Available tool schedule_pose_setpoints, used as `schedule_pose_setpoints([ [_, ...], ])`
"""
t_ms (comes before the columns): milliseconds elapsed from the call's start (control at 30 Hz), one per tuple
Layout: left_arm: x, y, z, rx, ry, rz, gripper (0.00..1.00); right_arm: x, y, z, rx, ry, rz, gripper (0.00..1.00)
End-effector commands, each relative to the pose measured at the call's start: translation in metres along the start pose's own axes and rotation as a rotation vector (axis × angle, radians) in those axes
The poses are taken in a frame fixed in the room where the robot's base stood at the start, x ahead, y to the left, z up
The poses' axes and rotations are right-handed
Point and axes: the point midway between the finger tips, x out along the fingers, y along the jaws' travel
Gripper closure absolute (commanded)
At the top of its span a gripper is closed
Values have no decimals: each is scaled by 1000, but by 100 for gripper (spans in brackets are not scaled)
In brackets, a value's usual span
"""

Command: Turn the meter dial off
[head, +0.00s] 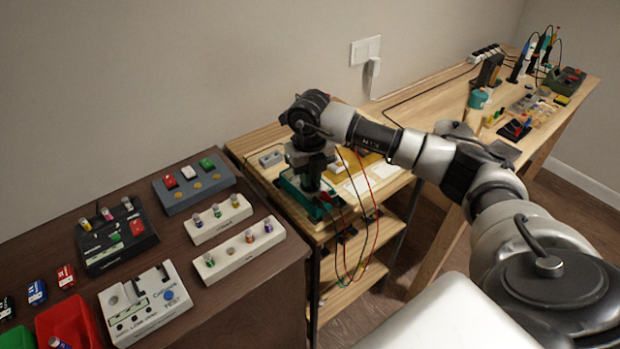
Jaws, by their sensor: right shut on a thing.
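A teal-green meter (318,211) lies on the wooden shelf top in the middle of the head view, with red and black leads running from it. My right gripper (311,187) points down over the meter from above. It is shut at the meter's face, where the dial is, and the gripper hides the dial. I cannot see which way the dial points. My left gripper is not in view.
A dark table (240,285) at left holds several testers and battery holders. A long wooden workbench (430,95) with tools runs back right. The red and black leads (372,235) hang over the shelf's front edge. A small grey box (271,158) lies behind the meter.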

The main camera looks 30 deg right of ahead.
Motion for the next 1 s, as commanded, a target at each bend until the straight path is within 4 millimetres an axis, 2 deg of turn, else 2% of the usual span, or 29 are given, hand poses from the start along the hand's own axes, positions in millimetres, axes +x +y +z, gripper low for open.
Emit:
schedule_pose_setpoints([
  [333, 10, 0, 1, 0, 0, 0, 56, 0, 1, 0, -159, -2, 0, 100],
  [867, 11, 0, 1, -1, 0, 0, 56, -1, 1, 0, -190, -1, 0, 100],
  [900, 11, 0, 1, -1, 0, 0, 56, -1, 1, 0, -190, -1, 0, 86],
  [1000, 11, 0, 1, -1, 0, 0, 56, -1, 1, 0, -190, -1, 0, 70],
])
